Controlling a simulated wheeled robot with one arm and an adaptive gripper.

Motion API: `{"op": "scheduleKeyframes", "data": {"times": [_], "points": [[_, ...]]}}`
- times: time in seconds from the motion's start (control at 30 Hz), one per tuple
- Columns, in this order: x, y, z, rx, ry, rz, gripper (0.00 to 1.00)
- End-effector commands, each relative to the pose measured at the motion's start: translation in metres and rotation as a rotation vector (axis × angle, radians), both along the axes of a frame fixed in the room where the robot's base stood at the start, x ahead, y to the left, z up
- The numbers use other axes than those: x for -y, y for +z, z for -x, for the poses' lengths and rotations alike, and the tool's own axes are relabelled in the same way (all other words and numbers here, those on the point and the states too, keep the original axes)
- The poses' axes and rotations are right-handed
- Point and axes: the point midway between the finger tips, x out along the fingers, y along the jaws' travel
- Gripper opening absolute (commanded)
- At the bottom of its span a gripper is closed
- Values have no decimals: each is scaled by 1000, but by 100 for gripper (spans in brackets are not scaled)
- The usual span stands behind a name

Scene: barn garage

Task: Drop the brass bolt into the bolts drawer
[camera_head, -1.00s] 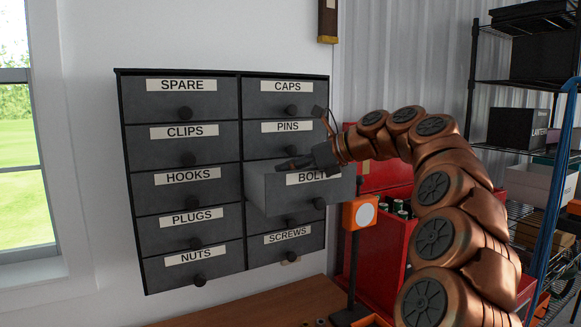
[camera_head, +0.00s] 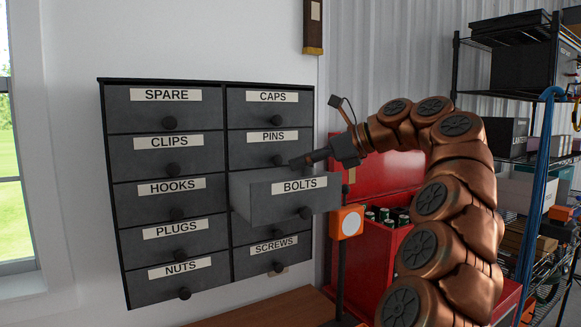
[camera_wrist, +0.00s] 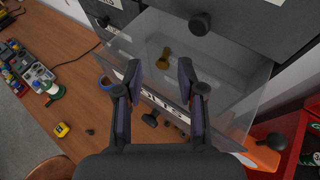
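The bolts drawer (camera_head: 250,201) is pulled out from the right column of the dark cabinet, its BOLTS label facing forward. In the wrist view the open drawer (camera_wrist: 226,85) lies below my gripper. The brass bolt (camera_wrist: 164,57) shows inside the drawer, apart from the fingers; the head view does not show it. My gripper (camera_head: 297,162) is above the drawer's open top, reaching in from the right. In the wrist view my gripper (camera_wrist: 161,68) has its two fingers spread, with nothing held between them.
Other closed drawers surround it in the cabinet (camera_head: 168,97). An orange device on a post (camera_head: 347,222) stands close to the drawer's right side, before a red toolbox (camera_head: 375,175). A wooden bench (camera_head: 275,306) lies below, with several small items in the wrist view.

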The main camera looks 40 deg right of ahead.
Motion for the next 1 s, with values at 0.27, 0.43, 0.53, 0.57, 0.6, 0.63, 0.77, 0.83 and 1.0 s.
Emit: {"op": "scheduleKeyframes", "data": {"times": [0.27,0.43,0.53,0.57,0.6,0.63,0.77,0.83,1.0], "points": [[15,15,25,0,0,1,39],[21,18,34,2,0,-1,39],[22,18,36,2,0,0,39],[22,18,36,2,0,0,39],[21,18,36,1,1,0,39],[21,18,36,1,1,0,39],[21,18,36,1,1,0,39],[21,18,36,1,1,0,39],[21,18,36,1,1,0,39]]}}
